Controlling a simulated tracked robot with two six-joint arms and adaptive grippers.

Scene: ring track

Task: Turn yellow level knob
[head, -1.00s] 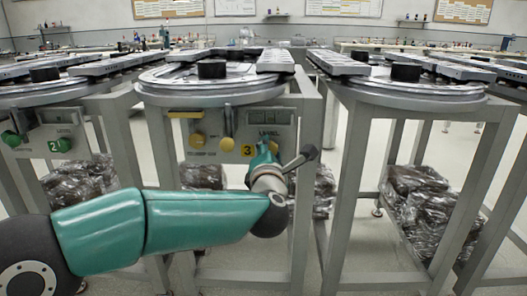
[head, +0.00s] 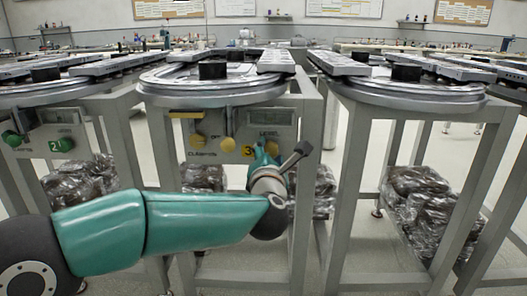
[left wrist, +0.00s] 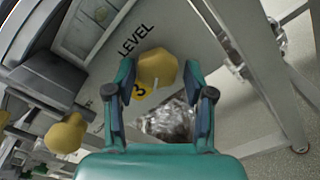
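The yellow level knob (left wrist: 157,68) is on the panel below the word LEVEL, beside a number 3, in the left wrist view. My left gripper (left wrist: 159,67) is open with one finger on each side of the knob. A gap shows between the knob and each finger, so I see no contact. In the head view my left gripper (head: 262,149) is at the front of the middle station's panel and hides most of the level knob. My right gripper is not in view.
Another yellow knob (head: 228,145) is just left of my gripper on the same panel, with a further yellow knob (head: 198,141) beyond it. The left station has green knobs (head: 62,145). A metal table leg (head: 305,180) stands close to the right of my wrist.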

